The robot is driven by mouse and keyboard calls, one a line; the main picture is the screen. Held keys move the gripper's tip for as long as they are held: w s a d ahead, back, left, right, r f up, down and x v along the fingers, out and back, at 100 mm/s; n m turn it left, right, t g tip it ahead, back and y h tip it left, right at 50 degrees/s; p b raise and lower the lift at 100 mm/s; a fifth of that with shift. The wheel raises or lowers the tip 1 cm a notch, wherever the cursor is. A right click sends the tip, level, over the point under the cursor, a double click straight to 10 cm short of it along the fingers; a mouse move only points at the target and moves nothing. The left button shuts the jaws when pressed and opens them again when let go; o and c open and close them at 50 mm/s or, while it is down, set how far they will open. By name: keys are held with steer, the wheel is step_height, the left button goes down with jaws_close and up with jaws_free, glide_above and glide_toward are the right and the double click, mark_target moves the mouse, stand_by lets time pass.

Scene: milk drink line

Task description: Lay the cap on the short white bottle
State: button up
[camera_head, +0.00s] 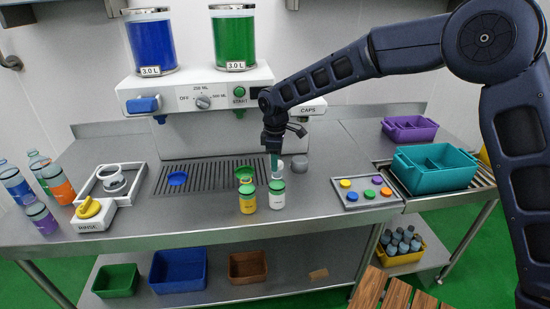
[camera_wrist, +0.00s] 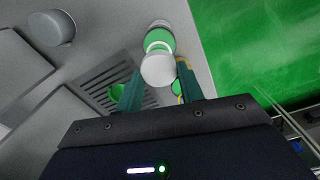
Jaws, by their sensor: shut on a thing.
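My gripper (camera_head: 274,160) points down above the short white bottle (camera_head: 277,194), which stands upright on the steel counter with a green band near its top. In the wrist view my teal fingers (camera_wrist: 160,80) are shut on a pale white cap (camera_wrist: 158,69). The cap also shows in the head view (camera_head: 279,166), just above the bottle. In the wrist view the bottle's green part (camera_wrist: 159,40) shows behind the cap. The cap looks apart from the bottle in the head view, but the exact gap is hard to tell.
A grey cylinder (camera_head: 300,165) is just right of the gripper. A grey tray (camera_head: 343,202) of coloured discs lies further right. The front of the counter is clear.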

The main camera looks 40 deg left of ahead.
steer(key=shift+f, duration=1.15)
steer(key=o, duration=1)
step_height(320, 180, up, 11)
steer(key=shift+s+f, duration=0.1)
steer(key=shift+f, duration=0.05)
